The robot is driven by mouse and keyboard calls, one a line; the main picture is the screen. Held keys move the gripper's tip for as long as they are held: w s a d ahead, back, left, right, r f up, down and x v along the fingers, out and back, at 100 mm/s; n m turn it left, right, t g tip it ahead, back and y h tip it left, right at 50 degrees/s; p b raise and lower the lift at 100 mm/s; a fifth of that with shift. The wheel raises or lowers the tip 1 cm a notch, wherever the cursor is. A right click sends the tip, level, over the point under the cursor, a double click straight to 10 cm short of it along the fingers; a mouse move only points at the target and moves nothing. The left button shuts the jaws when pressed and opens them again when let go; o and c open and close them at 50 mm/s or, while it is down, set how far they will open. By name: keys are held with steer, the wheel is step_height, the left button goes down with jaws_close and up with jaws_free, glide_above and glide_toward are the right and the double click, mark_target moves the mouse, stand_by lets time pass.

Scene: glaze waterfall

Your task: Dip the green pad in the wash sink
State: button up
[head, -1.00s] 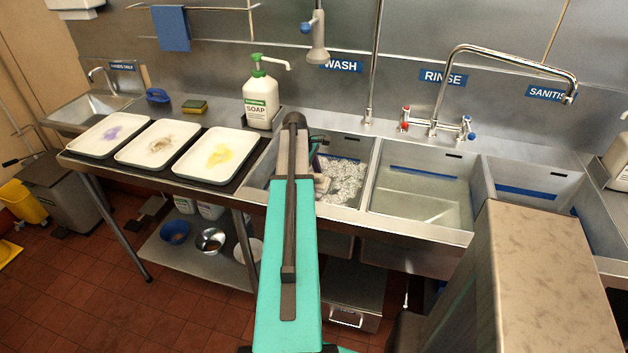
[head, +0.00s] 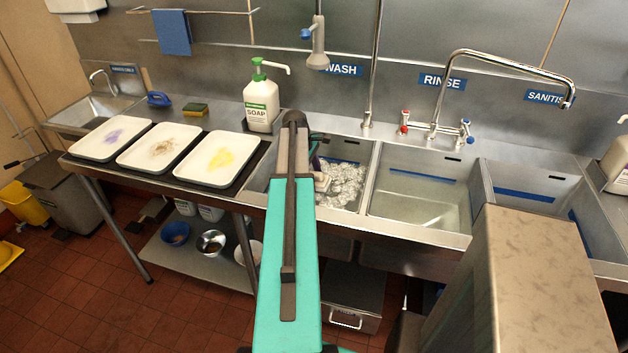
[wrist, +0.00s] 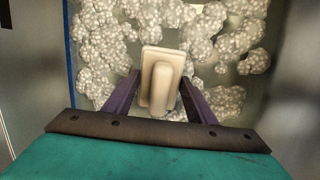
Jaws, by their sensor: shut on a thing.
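My gripper (wrist: 160,80) is shut on a beige block with a raised handle (wrist: 162,82), seen from above in the wrist view. Its underside is hidden, and no green shows on it. In the head view, the pale block (head: 321,182) is partly hidden by my arm and is in the wash sink (head: 368,190), beside white foam (head: 345,182). I cannot tell whether it touches the water. A yellow-and-green sponge (head: 194,109) lies on the counter, apart from my gripper.
Three stained white trays (head: 218,160) lie left of the wash sink. A soap bottle (head: 261,105) stands behind them, with a blue brush-like item (head: 158,98) further left. The rinse sink (head: 425,200) is to the right. A spray head (head: 318,52) hangs above.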

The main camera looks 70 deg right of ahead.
mark_target(314, 172)
step_height(314, 172, up, 18)
steer(key=p, duration=1.1)
stand_by(0.5)
stand_by(0.9)
steer(key=w+a+n+b, duration=0.1)
steer(key=w+a, duration=0.3)
steer(key=w, duration=0.2)
steer(key=w+a+n+b, duration=0.1)
steer(key=w+a, duration=0.2)
steer(key=w, duration=0.3)
steer(key=w+a+f, duration=0.1)
steer(key=w+a, duration=0.3)
steer(key=w, duration=0.3)
steer(key=shift+a+n+b, duration=0.35)
steer(key=shift+n+b, duration=0.05)
steer(key=w+a+f+n+t+b, duration=0.1)
steer(key=w+a+n+b, duration=0.1)
steer(key=w+a, duration=0.75)
steer(key=w+a+n+h+b, duration=0.15)
steer(key=w+a, duration=0.35)
steer(key=a, duration=1)
steer(key=w+a+f+n+t+b, duration=0.1)
steer(key=w+a+n+b, duration=0.1)
steer(key=w+a, duration=0.75)
steer(key=s+a+f+n+b, duration=0.1)
steer(key=a+n+b, duration=0.1)
steer(key=a, duration=2.2)
steer(key=shift+n, duration=0.55)
steer(key=shift+s+d, duration=0.1)
steer(key=shift+s, duration=0.1)
